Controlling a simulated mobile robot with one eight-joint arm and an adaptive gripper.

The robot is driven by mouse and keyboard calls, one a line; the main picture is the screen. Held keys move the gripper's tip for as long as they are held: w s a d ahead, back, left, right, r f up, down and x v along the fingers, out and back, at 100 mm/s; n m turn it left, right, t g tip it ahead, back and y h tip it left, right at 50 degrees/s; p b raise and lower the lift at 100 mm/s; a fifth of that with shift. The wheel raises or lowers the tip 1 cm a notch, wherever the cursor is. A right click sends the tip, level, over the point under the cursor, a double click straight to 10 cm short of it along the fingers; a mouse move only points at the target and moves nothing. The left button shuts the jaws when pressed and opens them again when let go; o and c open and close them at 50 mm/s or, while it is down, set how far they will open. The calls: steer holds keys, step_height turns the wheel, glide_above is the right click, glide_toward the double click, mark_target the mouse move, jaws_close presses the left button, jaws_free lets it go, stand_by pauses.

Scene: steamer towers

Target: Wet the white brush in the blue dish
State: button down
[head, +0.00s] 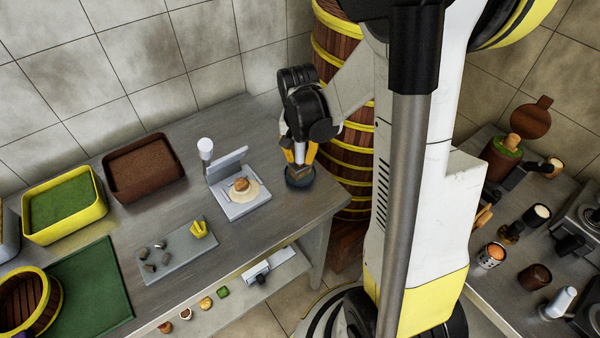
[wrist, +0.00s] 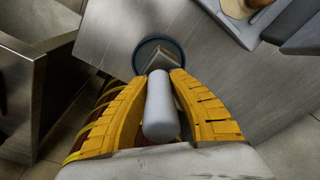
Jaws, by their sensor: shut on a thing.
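My gripper (head: 300,156) points down at the right end of the grey table. In the wrist view its yellow fingers (wrist: 162,100) are shut on the white handle of the brush (wrist: 160,108). The brush's squarish head (wrist: 158,66) points down over the blue dish (wrist: 143,47). In the head view the dish (head: 299,184) is a small dark blue round bowl on the table, right under my gripper. The brush head appears at or inside the dish's rim; I cannot tell whether it touches the bottom.
A white press (head: 243,208) with a round dough piece stands just left of the dish. Further left are a grey tray (head: 180,258), a brown bin (head: 143,168) and a yellow bin (head: 65,205). The table's right edge is close to the dish. A wooden barrel stands behind.

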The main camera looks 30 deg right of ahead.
steer(key=shift+r, duration=0.1)
steer(key=shift+r+p, duration=2.65)
steer(key=shift+r, duration=0.85)
